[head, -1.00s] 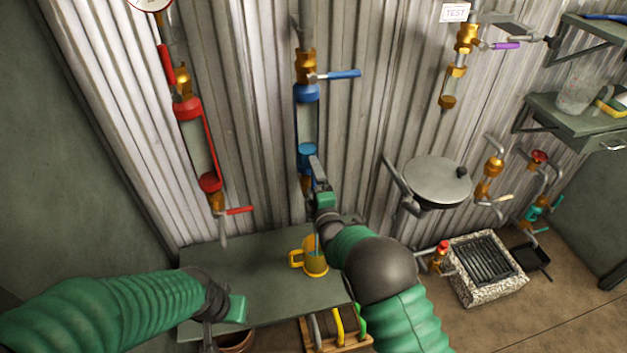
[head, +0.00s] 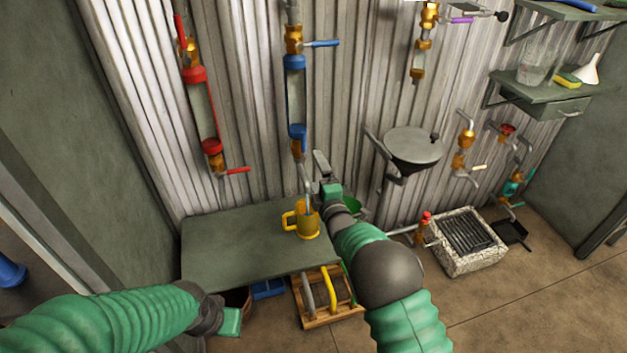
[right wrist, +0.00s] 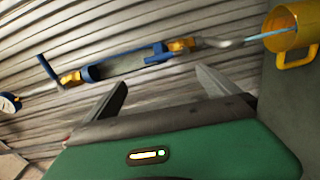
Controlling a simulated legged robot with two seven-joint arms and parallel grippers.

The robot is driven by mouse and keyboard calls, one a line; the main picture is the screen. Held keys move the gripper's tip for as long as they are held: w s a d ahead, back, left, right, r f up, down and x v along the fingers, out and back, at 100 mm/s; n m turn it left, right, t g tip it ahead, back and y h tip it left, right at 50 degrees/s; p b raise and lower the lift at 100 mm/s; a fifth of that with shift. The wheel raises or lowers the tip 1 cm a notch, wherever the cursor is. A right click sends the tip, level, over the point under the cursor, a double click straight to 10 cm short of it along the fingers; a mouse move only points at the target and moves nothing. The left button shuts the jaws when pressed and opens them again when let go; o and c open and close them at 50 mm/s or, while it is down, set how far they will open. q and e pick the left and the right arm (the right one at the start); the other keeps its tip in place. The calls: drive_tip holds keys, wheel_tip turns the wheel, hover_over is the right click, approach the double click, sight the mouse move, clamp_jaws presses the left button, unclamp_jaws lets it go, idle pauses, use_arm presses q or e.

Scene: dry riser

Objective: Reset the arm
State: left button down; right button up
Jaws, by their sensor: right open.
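My right gripper (head: 321,166) is open and empty, just right of the lower end of the blue sight-glass column (head: 295,98). In the right wrist view its two fingers (right wrist: 162,88) stand well apart with nothing between them. The column's blue lever (head: 322,43) points sideways to the right. A yellow mug (head: 309,226) stands upright on the grey table (head: 225,245) under the column's spout. A thin pale-blue streak runs from spout to mug; it also shows in the right wrist view (right wrist: 280,33). My left gripper (head: 231,322) is low at left; its fingers are unclear.
A red column (head: 201,115) with a red lever hangs left of the blue one. A round grey pan (head: 413,145) is on the wall at right. A stone grill (head: 467,240) stands on the floor. A wooden rack (head: 328,297) sits below the table's front edge.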

drive_tip(key=s+d+r+m+g+h+p, duration=0.1)
drive_tip(key=s+d+m+g+h+p, duration=0.15)
drive_tip(key=s+d+m, duration=0.35)
drive_tip(key=s+d+r+m+g+h+p, duration=0.2)
drive_tip(key=s+d+m+g+p, duration=0.15)
drive_tip(key=d, duration=0.35)
use_arm(q)
drive_tip(key=w+p+v, duration=0.2)
drive_tip(key=p+v, duration=0.3)
drive_tip(key=v, duration=0.5)
drive_tip(key=shift+s+r, duration=0.2)
drive_tip(key=shift+r, duration=0.5)
use_arm(e)
drive_tip(key=s+d+m+g, duration=0.2)
drive_tip(key=s+m+g, duration=0.1)
drive_tip(key=s, duration=0.7)
drive_tip(key=s+d+m+g, duration=0.2)
drive_tip(key=s+d+m, duration=0.1)
drive_tip(key=s, duration=0.8)
drive_tip(key=s+d+m+g+h, duration=0.1)
drive_tip(key=s+m, duration=0.4)
drive_tip(key=s, duration=0.5)
drive_tip(key=d+g, duration=0.1)
drive_tip(key=g, duration=0.1)
drive_tip(key=shift+s+d+r+m+g, duration=0.25)
drive_tip(key=shift+s+d+m+g, duration=0.05)
drive_tip(key=shift+s+d+m, duration=0.05)
